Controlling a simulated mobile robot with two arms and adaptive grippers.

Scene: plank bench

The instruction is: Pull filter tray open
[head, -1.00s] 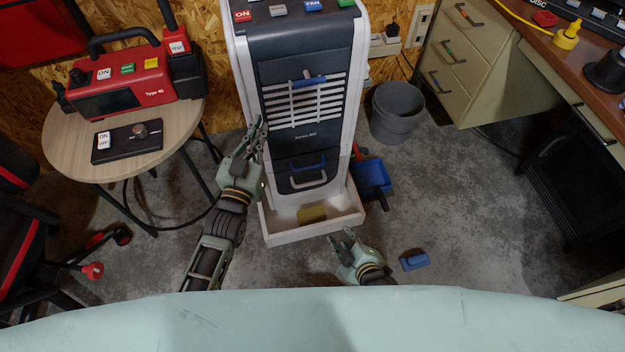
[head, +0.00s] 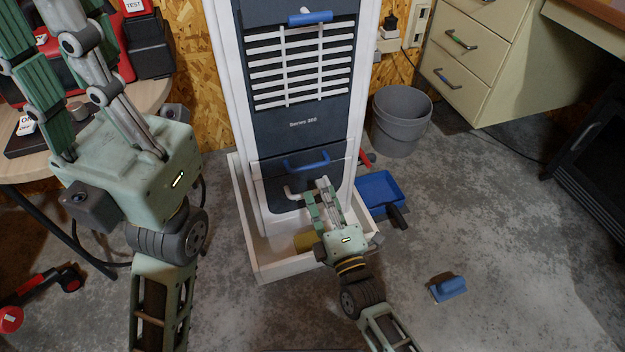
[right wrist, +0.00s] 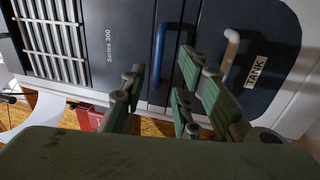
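A tall white and dark machine (head: 290,123) stands in the middle of the head view. A blue bar handle (head: 307,163) crosses a narrow dark panel below its grille; it also shows in the right wrist view (right wrist: 165,50). That panel looks shut. Below it is a pale handle (right wrist: 229,55) beside a TANK label; my right fingers partly cover it in the head view. My right gripper (head: 320,189) is open just in front of the lower handles. In its wrist view the blue handle lies between its spread fingers, with no visible contact. My left gripper (head: 52,28) is open and empty at the left.
Another blue handle (head: 310,18) is above the grille. A white basin (head: 275,268) surrounds the machine's foot, with a yellow sponge-like block (head: 304,241) inside. A grey bucket (head: 400,122), blue dustpan (head: 378,190) and blue brush (head: 448,288) are at right. A round table is at left.

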